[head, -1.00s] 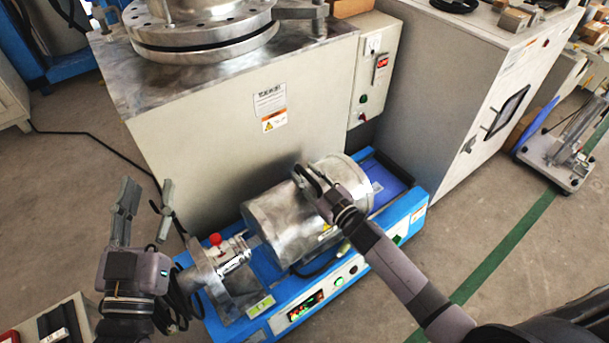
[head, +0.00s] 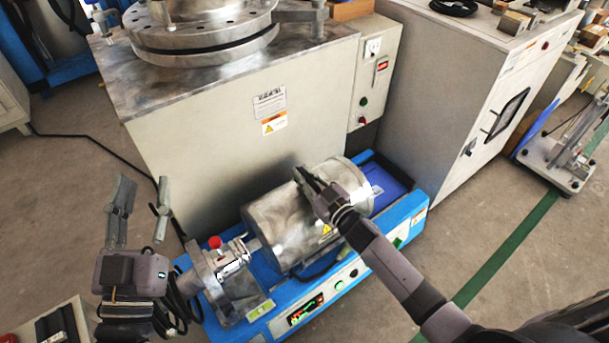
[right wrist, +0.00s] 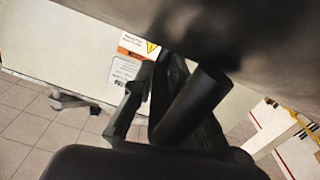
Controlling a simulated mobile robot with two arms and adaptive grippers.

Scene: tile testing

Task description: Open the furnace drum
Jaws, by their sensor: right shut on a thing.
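The furnace drum (head: 280,222) is a shiny metal cylinder lying on its side on a blue bench unit (head: 408,212). My right gripper (head: 308,182) reaches over the drum's upper side and is shut. In the right wrist view a dark, round bar, the drum handle (right wrist: 192,103), lies between its fingers, close to the blurred drum surface (right wrist: 245,25). The gripper covers the handle in the head view, and I see no opening in the drum. My left gripper (head: 140,210) is open and empty, left of the drum, fingers pointing up.
A clamp-like metal fixture with a red knob (head: 215,242) stands left of the drum. A large light cabinet (head: 210,150) with a round metal flange on top is close behind. Another cabinet (head: 480,90) stands to the right.

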